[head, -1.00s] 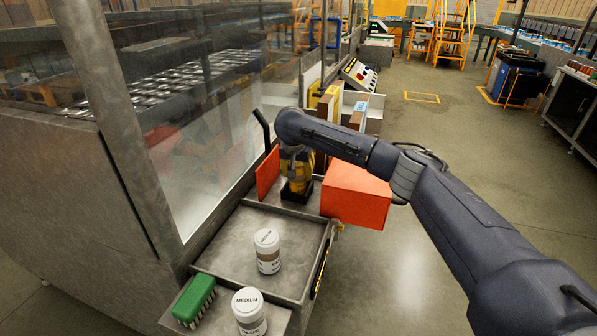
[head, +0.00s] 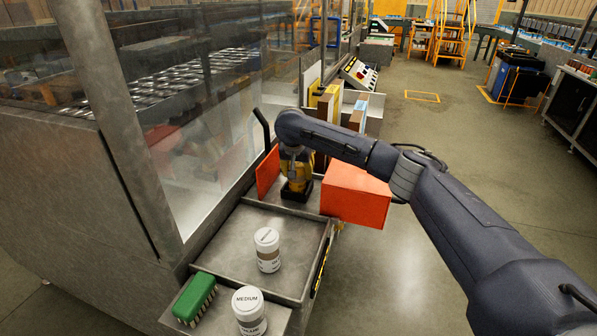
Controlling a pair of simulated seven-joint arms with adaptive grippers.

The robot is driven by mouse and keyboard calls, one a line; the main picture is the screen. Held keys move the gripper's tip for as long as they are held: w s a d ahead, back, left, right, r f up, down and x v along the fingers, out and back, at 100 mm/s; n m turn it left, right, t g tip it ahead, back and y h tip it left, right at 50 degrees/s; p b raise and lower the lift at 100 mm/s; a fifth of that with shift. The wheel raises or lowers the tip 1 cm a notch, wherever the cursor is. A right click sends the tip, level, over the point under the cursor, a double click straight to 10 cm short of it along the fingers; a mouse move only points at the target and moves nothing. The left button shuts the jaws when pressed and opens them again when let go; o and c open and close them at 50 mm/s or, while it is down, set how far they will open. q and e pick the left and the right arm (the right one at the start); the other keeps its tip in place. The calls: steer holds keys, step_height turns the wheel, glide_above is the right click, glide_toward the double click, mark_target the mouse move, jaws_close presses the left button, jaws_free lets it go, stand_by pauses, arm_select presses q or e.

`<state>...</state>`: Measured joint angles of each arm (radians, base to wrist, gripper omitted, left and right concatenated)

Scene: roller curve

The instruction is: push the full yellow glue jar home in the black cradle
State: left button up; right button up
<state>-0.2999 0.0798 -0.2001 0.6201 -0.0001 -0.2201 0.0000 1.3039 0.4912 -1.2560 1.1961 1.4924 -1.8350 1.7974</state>
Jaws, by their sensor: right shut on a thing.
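The yellow glue jar (head: 289,191) stands low at the black cradle (head: 301,197), on the far part of the metal ledge. My right gripper (head: 295,176) comes down from above and is shut on the jar; its fingers are small and partly hidden by my wrist. The jar's lower edge meets the cradle, but I cannot tell how deep it sits. My left gripper is not in view.
An orange-red panel (head: 268,173) stands left of the jar and an orange-red box (head: 356,194) right of it. White jars (head: 267,251) (head: 249,314) and a green brush (head: 194,298) are nearer. The metal tray (head: 236,235) is mostly clear. A glass guard rises at left.

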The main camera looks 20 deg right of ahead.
steer(key=shift+f, duration=0.3)
stand_by(0.4)
steer(key=o, duration=1.9)
steer(key=shift+o, duration=0.2)
steer(key=shift+r, duration=4.4)
steer(key=shift+d+r, duration=0.1)
